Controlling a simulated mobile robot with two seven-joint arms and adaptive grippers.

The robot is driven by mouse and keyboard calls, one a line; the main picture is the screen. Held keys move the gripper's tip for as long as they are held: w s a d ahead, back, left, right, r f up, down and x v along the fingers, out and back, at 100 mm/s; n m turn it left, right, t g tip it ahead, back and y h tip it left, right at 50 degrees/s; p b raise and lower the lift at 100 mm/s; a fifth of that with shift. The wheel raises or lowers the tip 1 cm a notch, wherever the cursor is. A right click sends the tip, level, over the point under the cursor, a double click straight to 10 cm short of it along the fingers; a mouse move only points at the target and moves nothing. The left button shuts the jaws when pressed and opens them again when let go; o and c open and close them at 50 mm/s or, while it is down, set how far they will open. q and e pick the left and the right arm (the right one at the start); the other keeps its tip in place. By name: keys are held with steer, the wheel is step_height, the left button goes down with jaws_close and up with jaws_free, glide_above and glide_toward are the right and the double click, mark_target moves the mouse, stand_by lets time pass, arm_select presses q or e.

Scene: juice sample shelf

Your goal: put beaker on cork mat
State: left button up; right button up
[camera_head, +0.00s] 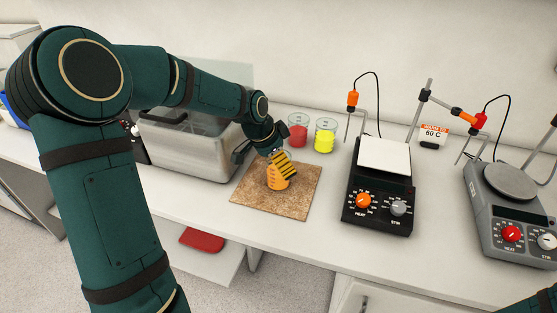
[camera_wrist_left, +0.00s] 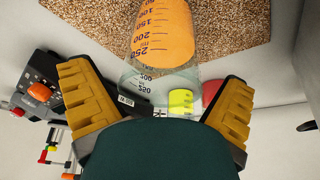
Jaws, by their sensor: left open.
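The beaker (camera_head: 277,181) holds orange liquid and stands on the brown cork mat (camera_head: 246,194) in the head view. In the left wrist view the beaker (camera_wrist_left: 163,38) shows its graduation marks, with the cork mat (camera_wrist_left: 95,22) under it. My left gripper (camera_head: 282,164) is at the beaker's upper part. In the wrist view its yellow finger pads (camera_wrist_left: 160,105) are apart, one on either side of the beaker's clear upper end, with gaps visible. Part of the beaker is hidden behind the gripper in the head view. My right gripper is not in view.
Beakers with red liquid (camera_head: 298,133) and yellow liquid (camera_head: 325,140) stand behind the mat. A hotplate with a white top (camera_head: 384,157) is to the right, and a grey hotplate (camera_head: 511,181) farther right. A metal bath (camera_head: 187,145) stands left of the mat.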

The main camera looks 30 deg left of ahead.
arm_select(q)
steer(key=p+v, duration=0.2)
steer(key=v, duration=1)
steer(key=shift+p, duration=0.3)
steer(key=shift+a+r, duration=0.1)
steer(key=shift+r, duration=0.05)
